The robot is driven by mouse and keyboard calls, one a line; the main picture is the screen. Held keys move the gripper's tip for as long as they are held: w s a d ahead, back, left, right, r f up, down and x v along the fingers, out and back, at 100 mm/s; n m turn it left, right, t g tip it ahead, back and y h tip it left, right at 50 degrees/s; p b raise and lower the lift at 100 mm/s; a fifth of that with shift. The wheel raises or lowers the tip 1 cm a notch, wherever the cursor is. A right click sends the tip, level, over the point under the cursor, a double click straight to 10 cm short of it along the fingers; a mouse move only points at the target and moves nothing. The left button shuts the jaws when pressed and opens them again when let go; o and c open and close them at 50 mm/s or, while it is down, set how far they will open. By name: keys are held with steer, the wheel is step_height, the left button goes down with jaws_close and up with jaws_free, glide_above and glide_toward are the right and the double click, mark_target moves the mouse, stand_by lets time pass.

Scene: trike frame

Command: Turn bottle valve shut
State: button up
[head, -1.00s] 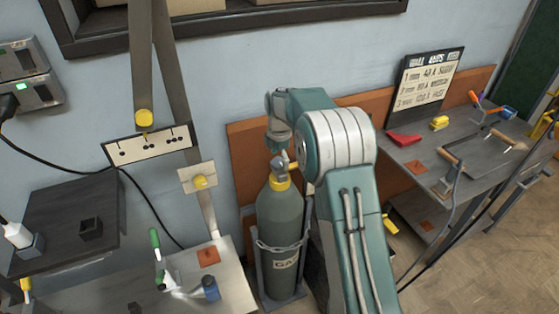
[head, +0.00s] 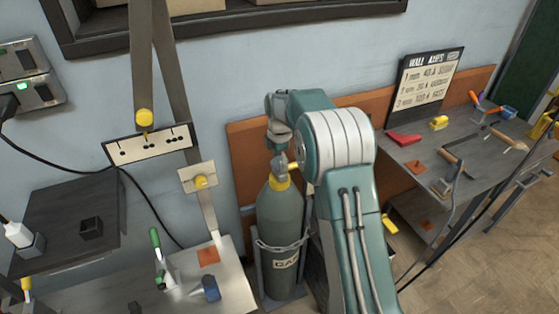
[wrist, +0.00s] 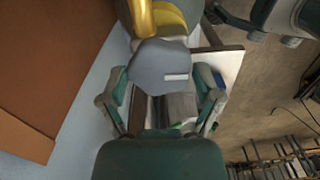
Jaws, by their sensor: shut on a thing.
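The grey-green gas bottle (head: 279,225) stands upright in a metal holder with a chain around it. It has a yellow collar (head: 279,183) at its neck. My gripper (head: 279,140) is above the bottle's top, partly hidden by my arm in the head view. In the wrist view my gripper (wrist: 162,85) has a finger on each side of the grey valve knob (wrist: 160,62), which has a white mark on it, and is shut on it. The yellow collar (wrist: 172,18) shows beyond the knob. How far the valve is turned cannot be told.
A pale bench (head: 235,290) with tools lies left of the bottle. A grey workbench (head: 440,165) with a red block, a yellow block and a sign stands at the right. An orange-brown board (head: 243,145) is close behind the bottle. Wooden floor (head: 500,260) is clear at lower right.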

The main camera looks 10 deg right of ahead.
steer(key=m, duration=0.3)
steer(key=shift+m, duration=0.4)
steer(key=m, duration=0.4)
steer(key=shift+m, duration=0.3)
steer(key=m, duration=0.4)
steer(key=shift+m, duration=0.3)
steer(key=m, duration=1.3)
steer(key=shift+m, duration=0.3)
steer(key=m, duration=0.4)
steer(key=shift+m, duration=2.2)
steer(key=shift+w, duration=0.1)
